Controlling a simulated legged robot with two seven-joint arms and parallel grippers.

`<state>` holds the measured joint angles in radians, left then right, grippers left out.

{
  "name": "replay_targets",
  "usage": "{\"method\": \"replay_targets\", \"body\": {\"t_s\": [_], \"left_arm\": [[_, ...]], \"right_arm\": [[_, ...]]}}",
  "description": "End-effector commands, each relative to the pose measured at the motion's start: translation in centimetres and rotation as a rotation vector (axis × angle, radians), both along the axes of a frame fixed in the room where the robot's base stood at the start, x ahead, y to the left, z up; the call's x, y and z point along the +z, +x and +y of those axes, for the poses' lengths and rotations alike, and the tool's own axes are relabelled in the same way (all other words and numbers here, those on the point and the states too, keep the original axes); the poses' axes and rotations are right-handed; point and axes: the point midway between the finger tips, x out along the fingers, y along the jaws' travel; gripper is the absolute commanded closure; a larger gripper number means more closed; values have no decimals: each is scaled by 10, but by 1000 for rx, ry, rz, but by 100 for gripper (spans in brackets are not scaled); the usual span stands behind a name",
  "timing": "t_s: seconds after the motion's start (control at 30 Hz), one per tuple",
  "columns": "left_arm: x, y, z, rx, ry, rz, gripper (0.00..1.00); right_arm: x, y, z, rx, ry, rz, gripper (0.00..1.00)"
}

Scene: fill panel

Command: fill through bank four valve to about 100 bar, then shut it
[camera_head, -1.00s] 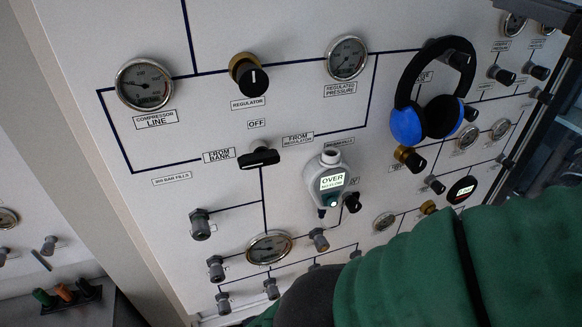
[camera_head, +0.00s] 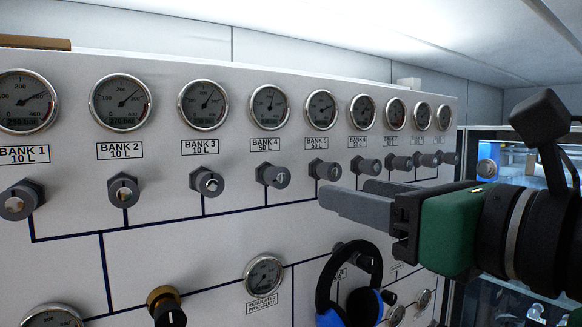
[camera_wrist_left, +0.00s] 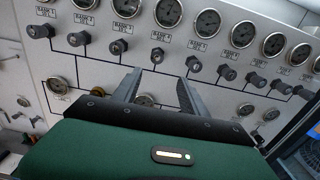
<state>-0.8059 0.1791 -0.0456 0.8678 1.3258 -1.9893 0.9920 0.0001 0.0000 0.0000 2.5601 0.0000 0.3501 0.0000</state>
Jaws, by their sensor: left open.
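The bank 4 valve (camera_head: 273,176) is a dark knob with a light face, below the bank 4 gauge (camera_head: 269,107). That gauge's needle points roughly upward; its digits are too small to read. My left gripper (camera_head: 345,193) is open and empty in front of the panel, right of the bank 4 valve in the head view and apart from it. In the left wrist view the bank 4 valve (camera_wrist_left: 157,55) lies just beyond and between the open fingers of my left gripper (camera_wrist_left: 158,76). My right gripper is not in view. No fill gauge can be read now.
Similar valves stand either side: bank 3 (camera_head: 206,182) and bank 5 (camera_head: 325,170). Below are the regulated pressure gauge (camera_head: 264,276), the regulator knob (camera_head: 166,306) and blue-black headphones (camera_head: 349,288) hanging on the panel.

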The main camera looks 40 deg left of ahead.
Motion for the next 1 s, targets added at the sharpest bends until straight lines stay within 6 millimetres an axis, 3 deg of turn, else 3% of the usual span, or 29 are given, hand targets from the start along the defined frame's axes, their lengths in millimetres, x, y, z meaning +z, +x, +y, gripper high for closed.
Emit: {"method": "replay_targets", "body": {"t_s": [0.07,0.43,0.8,1.0], "left_arm": [[7,-2,9,1,3,-1,49],[2,7,37,4,5,-2,49],[5,31,124,3,4,-2,49],[1,38,142,0,4,-2,49]], "right_arm": [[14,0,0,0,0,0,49],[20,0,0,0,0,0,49],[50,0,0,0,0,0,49],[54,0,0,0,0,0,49]]}}
